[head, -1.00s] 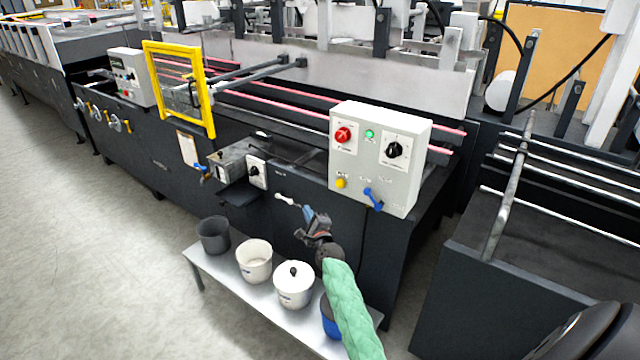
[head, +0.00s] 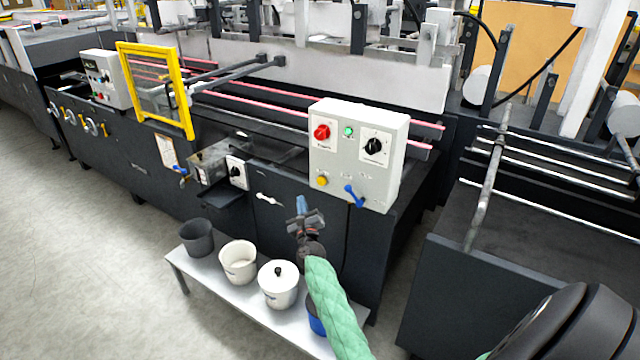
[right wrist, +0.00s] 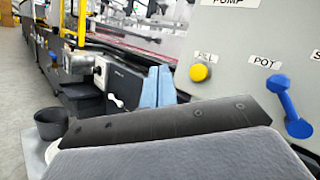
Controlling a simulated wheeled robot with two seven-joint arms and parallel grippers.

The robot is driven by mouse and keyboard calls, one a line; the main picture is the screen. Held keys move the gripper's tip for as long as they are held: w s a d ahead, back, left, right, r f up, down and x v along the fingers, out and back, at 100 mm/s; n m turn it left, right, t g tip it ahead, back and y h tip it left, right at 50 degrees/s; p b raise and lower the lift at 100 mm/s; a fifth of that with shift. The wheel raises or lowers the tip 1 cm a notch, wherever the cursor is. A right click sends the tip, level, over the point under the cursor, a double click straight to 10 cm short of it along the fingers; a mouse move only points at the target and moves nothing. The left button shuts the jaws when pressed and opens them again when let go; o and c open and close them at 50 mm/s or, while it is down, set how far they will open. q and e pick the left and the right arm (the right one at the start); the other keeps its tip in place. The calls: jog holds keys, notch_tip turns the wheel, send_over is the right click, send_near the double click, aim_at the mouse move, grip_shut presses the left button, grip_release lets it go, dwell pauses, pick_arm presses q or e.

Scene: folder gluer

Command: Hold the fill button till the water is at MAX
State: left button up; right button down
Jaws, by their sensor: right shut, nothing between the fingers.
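The yellow fill button (head: 322,181) sits at the lower left of the light grey control box (head: 358,150). In the right wrist view the button (right wrist: 200,73) stands under a partly readable "FILL" label. My right gripper (head: 302,205) is below and slightly left of the button in the head view, blue fingertips pointing up. In the right wrist view its blue fingers (right wrist: 157,88) are together and empty, left of the button and visibly apart from it. My left gripper is not in view. I cannot make out a water level or a MAX mark.
A blue lever (head: 354,196), labelled "POT" in the wrist view, is right of the button. A red knob (head: 321,132), a green light and a black dial (head: 374,146) are above. A low bench (head: 180,262) with several pots stands below.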

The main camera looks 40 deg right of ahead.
aim_at(317, 180)
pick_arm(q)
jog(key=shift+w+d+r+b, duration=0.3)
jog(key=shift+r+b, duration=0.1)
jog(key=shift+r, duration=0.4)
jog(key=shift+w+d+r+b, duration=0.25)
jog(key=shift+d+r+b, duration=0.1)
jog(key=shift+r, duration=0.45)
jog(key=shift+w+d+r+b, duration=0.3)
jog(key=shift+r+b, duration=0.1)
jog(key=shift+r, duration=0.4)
pick_arm(e)
jog(key=w+d, duration=0.3)
jog(key=d, duration=0.5)
jog(key=shift+w, duration=0.2)
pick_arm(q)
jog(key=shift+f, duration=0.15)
pick_arm(e)
jog(key=shift+d, duration=0.15)
pick_arm(q)
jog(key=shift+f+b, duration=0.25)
jog(key=shift+b, duration=0.1)
pick_arm(e)
jog(key=shift+w+d, duration=0.15)
jog(key=shift+d, duration=0.15)
